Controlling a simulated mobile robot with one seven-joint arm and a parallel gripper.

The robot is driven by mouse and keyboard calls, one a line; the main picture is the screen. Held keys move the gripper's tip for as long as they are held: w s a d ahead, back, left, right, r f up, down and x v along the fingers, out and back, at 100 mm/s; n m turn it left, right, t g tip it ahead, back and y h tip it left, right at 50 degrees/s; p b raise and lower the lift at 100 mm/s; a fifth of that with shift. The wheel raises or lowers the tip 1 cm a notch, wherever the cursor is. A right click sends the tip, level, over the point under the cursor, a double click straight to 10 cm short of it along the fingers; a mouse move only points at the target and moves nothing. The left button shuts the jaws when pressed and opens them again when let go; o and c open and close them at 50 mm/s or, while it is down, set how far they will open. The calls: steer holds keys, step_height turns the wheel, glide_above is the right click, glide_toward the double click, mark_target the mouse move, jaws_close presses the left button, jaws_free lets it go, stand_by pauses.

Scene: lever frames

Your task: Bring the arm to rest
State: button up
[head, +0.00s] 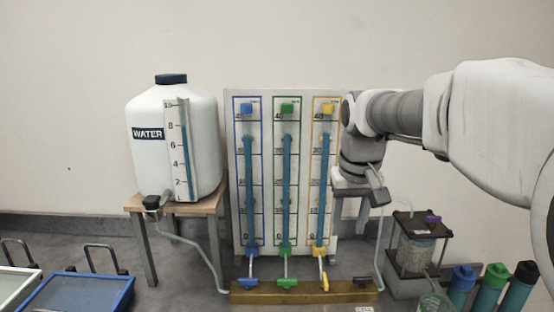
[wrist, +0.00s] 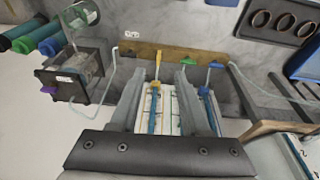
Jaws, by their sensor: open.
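My gripper (head: 352,215) hangs at the right edge of the tube panel, pointing down, with its arm reaching in from the right. In the wrist view my gripper (wrist: 160,78) is open, its two fingers apart and nothing between them held. The panel (head: 262,170) has three upright tubes, framed blue, green and yellow, with teal columns. Below it on a wooden bar (head: 303,292) are a blue lever (head: 253,281), a green lever (head: 287,282) and a yellow lever (head: 324,280). In the wrist view the yellow lever (wrist: 156,68) shows beyond the fingers, apparently untouched.
A white water tank (head: 172,140) stands on a wooden stool (head: 205,205) at left. A caged jar (head: 415,250) and several capped bottles (head: 492,285) stand at right, below my arm. The wall above the panel is clear.

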steer(key=s+f+t, duration=0.1)
steer(key=s+f, duration=0.1)
steer(key=s, duration=0.8)
steer(key=s+f+t, duration=0.2)
steer(key=s, duration=0.8)
steer(key=shift+s+d+f, duration=0.15)
steer(key=shift+s+f, duration=0.05)
steer(key=shift+f, duration=0.15)
stand_by(0.7)
